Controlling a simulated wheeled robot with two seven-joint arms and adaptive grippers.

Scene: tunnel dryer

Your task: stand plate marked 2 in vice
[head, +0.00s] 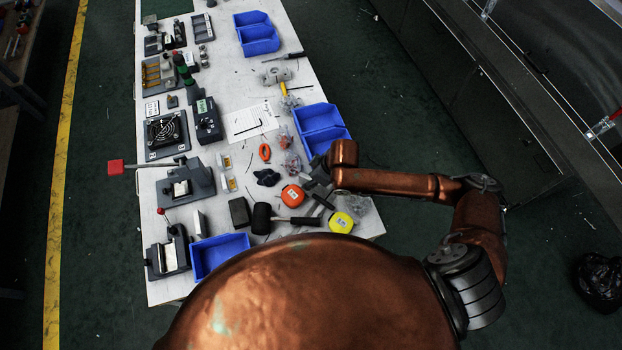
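A grey vice-like fixture (190,181) with a red-ended lever stands at the left edge of the bench. A second grey fixture (170,256) with a red knob stands nearer, also at the left edge. I cannot tell which one is the vice. Two small white and yellow pieces (228,184) lie to the right of the first fixture. I cannot read a 2 on any plate. My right gripper (315,182) is over the bench's right side, beside the orange tape measure, partly hidden by its wrist. Its fingers are too small to judge. My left gripper is out of view.
Blue bins stand at the bench's right (322,127), far end (257,36) and near left (219,253). An orange tape measure (292,196), a black mallet (262,218) and a yellow tape measure (341,222) crowd the near right. A fan unit (165,134) stands farther back.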

